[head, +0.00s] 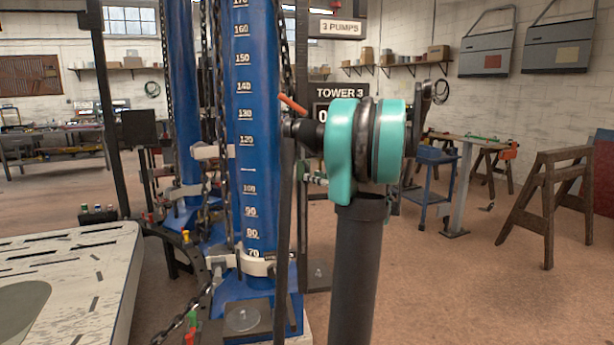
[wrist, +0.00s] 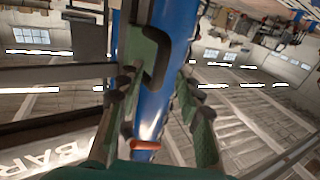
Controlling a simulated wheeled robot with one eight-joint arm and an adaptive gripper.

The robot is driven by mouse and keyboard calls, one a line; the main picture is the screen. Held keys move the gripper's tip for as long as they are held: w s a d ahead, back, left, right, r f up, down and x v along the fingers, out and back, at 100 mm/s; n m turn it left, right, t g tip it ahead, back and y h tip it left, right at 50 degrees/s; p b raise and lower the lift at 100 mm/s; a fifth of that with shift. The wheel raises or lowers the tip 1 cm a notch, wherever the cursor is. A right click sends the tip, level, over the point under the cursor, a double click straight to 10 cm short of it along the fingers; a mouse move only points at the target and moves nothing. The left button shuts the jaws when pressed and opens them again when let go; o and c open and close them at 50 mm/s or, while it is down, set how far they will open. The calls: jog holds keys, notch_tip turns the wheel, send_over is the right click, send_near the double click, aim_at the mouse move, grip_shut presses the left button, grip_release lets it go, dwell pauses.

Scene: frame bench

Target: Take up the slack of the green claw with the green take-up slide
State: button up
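My gripper (wrist: 157,82) shows in the wrist view with its two green-and-dark fingers apart and nothing clearly held between them. A green bracket-like piece (wrist: 158,38) with a dark opening lies by the left fingertip, in front of the blue tower; I cannot tell whether it is the take-up slide or touches the finger. In the head view my teal arm joint hides most of the gripper.
The blue tower (head: 250,160) with a number scale and chains stands close left of my arm. An orange handle (head: 292,103) sticks out beside the arm. A pale slotted bench (head: 75,262) is at lower left. Floor at right is open before a wooden trestle (head: 548,200).

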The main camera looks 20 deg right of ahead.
aim_at(306, 172)
jog(key=shift+x, duration=2.3)
grip_shut()
